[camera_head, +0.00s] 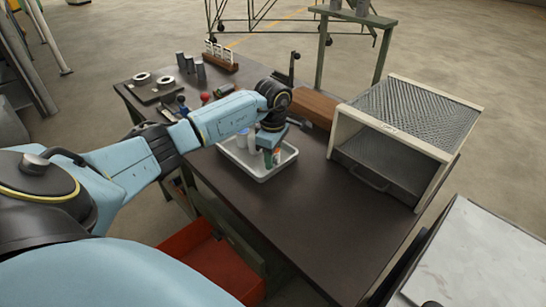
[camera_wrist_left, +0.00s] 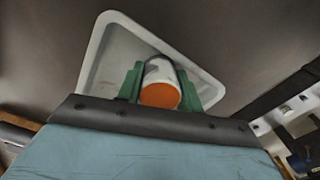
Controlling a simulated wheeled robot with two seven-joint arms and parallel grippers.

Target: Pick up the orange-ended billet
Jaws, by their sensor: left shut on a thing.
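The orange-ended billet (camera_wrist_left: 160,95) is a pale cylinder whose orange end faces the camera in the left wrist view. My left gripper (camera_head: 272,155) reaches down over the white tray (camera_head: 262,179) on the dark table, and its green fingers are shut on this billet. In the left wrist view the gripper (camera_wrist_left: 160,78) has one finger on each side of the billet, with the tray behind. I cannot tell whether the billet touches the tray floor. A pale cylinder (camera_head: 242,138) stands in the tray left of the gripper. My right gripper is not in view.
A pale furnace box (camera_head: 437,150) with a mesh top and open front stands at the table's right. A wooden block (camera_head: 314,107) lies behind the tray. Grey cylinders (camera_head: 200,70) and a plate with rings (camera_head: 157,88) are at the back left. The table front (camera_head: 300,225) is clear.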

